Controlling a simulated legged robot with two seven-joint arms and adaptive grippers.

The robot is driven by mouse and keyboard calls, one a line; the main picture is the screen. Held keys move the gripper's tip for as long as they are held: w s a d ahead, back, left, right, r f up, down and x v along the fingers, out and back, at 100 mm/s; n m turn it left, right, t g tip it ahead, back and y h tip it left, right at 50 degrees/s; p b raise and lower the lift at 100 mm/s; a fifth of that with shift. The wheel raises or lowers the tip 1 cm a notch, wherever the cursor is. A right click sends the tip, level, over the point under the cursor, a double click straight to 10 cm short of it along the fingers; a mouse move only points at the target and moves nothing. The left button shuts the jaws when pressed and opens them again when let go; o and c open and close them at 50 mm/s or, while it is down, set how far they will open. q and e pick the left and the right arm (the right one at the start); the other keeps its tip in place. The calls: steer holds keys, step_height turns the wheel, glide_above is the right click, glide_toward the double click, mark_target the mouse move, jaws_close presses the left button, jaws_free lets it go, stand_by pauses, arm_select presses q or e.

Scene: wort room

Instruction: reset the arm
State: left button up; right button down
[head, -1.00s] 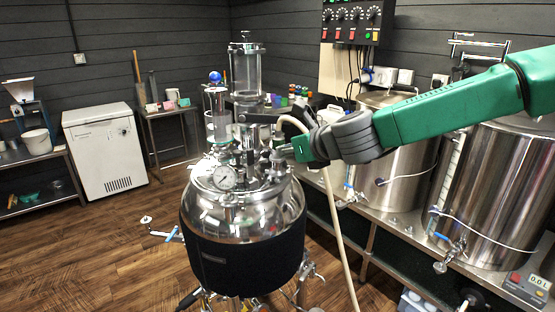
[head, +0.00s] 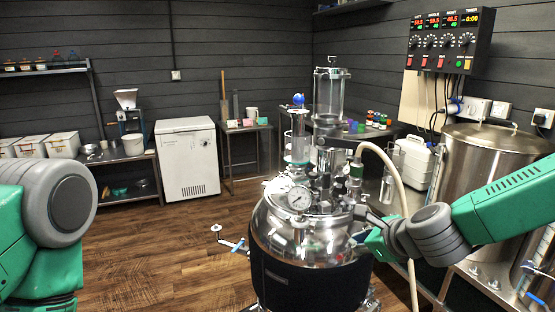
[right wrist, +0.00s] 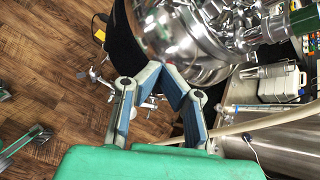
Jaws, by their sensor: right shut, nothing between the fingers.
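My right gripper (head: 362,222) is at the right side of the steel kettle (head: 310,222), which has a dark jacket, a round gauge and fittings on its lid. In the right wrist view the two fingers of this gripper (right wrist: 165,70) meet at their tips with nothing between them. The kettle's shiny side (right wrist: 188,42) lies beyond the tips; I cannot tell whether they touch it. My left arm (head: 45,225) shows at the left edge of the head view, but its gripper is out of the picture.
A pale hose (head: 402,190) arcs down from the kettle's top beside my right gripper. A steel tank (head: 485,185) and a white canister (head: 412,160) stand on the right bench. A white chest (head: 187,160) stands at the back.

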steer(key=s+f+n+g+h+b, duration=0.2)
steer(key=s+f+n+g, duration=0.3)
steer(key=s+f+n, duration=1.1)
steer(key=s+d+f+n+g, duration=0.1)
steer(key=s+d+f+n, duration=0.2)
steer(key=s+f, duration=0.2)
steer(key=s+d+f+n+g+h+b, duration=0.1)
steer(key=s+f+n, duration=0.3)
steer(key=s, duration=0.5)
steer(key=s+d+f+n+g, duration=0.2)
steer(key=s+d+f+n, duration=0.1)
steer(key=s, duration=0.4)
step_height(320, 180, down, 3)
steer(key=shift+s+d+r+n+h+b, duration=0.1)
steer(key=shift+s+d+n+h+b, duration=0.25)
steer(key=shift+d, duration=0.5)
